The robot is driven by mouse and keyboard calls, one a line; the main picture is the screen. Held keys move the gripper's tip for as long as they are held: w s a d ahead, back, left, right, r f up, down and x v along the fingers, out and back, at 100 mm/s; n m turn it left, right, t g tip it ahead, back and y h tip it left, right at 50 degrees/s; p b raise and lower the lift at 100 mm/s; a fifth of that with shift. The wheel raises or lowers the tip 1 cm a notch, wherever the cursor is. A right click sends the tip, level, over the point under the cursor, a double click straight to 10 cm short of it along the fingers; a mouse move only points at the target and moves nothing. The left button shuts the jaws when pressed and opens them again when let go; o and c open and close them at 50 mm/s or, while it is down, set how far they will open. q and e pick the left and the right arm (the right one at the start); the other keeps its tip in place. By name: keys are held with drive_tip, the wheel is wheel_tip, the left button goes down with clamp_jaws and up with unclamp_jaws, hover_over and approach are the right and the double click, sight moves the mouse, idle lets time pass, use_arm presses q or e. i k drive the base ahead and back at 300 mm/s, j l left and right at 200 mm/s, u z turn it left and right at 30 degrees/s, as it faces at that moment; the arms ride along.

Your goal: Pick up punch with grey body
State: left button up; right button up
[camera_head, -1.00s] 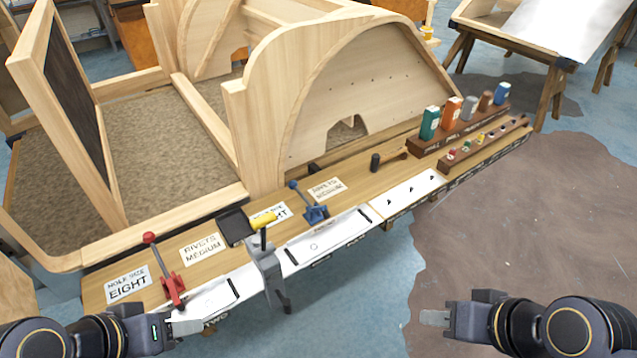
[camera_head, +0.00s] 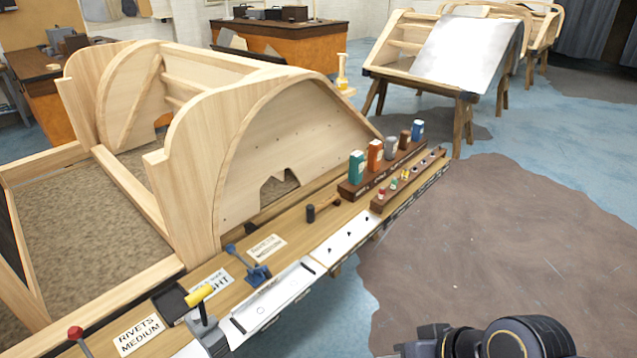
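The punch with the grey body (camera_head: 208,338) stands at the bench's near edge at the lower left. It has a yellow handle (camera_head: 200,296), and its base is cut off by the bottom of the view. My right gripper (camera_head: 408,348) is at the bottom edge, well to the right of the punch and apart from it; its fingers are not clear enough to show open or shut. My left gripper is out of view.
A blue punch (camera_head: 257,275) stands right of the grey one, and a red knob (camera_head: 75,333) shows at lower left. A mallet (camera_head: 322,210) and a rack of bottles (camera_head: 352,192) lie further along the bench. Open floor (camera_head: 440,265) lies to the right.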

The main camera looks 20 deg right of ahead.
sight(391, 145)
drive_tip(key=i+l+u, duration=0.1)
drive_tip(key=u, duration=0.3)
drive_tip(key=l+u, duration=0.25)
drive_tip(key=u, duration=0.15)
drive_tip(key=l+u, duration=0.3)
drive_tip(key=l, duration=0.7)
drive_tip(key=l+u, duration=0.35)
drive_tip(key=l, duration=1.5)
drive_tip(key=k+l, duration=0.1)
drive_tip(key=l, duration=1.55)
drive_tip(key=k+u, duration=0.05)
